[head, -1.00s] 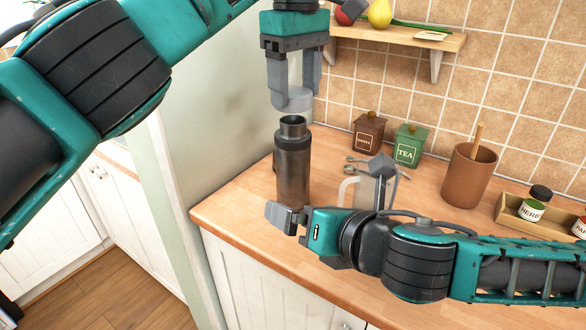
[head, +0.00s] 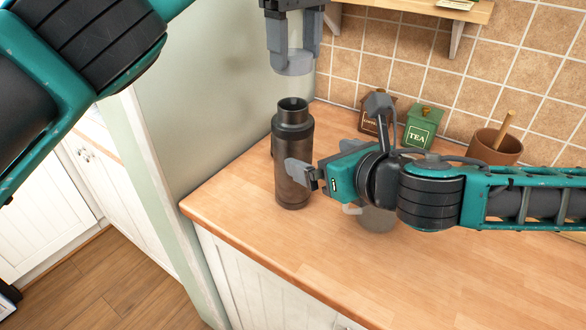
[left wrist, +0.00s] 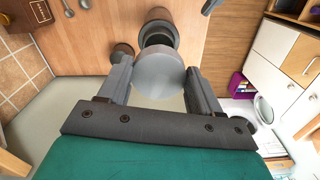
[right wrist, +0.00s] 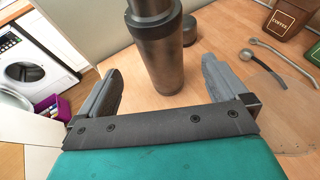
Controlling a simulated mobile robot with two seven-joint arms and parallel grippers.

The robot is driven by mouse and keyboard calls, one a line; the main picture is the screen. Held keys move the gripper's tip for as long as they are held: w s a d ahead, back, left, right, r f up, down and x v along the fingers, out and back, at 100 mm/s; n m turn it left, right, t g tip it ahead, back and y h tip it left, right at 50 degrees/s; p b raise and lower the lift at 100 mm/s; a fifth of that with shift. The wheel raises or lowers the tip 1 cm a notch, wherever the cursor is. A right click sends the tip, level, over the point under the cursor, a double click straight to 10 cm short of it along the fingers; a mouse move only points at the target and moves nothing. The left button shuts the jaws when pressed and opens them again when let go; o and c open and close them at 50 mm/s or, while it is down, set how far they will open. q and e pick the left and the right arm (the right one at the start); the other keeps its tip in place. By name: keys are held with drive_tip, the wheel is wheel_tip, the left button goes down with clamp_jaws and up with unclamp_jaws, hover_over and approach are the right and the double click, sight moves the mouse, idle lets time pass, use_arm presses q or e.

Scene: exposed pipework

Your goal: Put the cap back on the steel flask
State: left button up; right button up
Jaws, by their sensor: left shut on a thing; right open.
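The dark steel flask (head: 292,165) stands upright on the wooden counter, its open neck uncovered. My left gripper (head: 292,58) is shut on the grey cap (head: 293,66) and holds it above the neck with a visible gap. In the left wrist view the cap (left wrist: 160,76) sits between the fingers and partly overlaps the flask (left wrist: 158,28). My right gripper (head: 338,140) is open beside the flask. In the right wrist view the flask (right wrist: 158,55) stands ahead, between the spread fingers; whether either finger touches it I cannot tell.
A small dark round thing (right wrist: 189,30) stands behind the flask. The coffee box (head: 370,118), green tea box (head: 421,127) and brown pot (head: 494,147) stand by the tiled wall. A spoon (right wrist: 262,66) lies right of the flask.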

sight(293, 146)
drive_tip(key=x, duration=1.1)
drive_tip(key=shift+f, duration=0.1)
drive_tip(key=shift+c, duration=0.3)
drive_tip(key=c, duration=1.3)
use_arm(q)
drive_tip(key=shift+f, duration=2.5)
drive_tip(key=shift+f, duration=0.9)
use_arm(e)
drive_tip(key=shift+w, duration=0.1)
use_arm(q)
drive_tip(key=shift+f, duration=0.6)
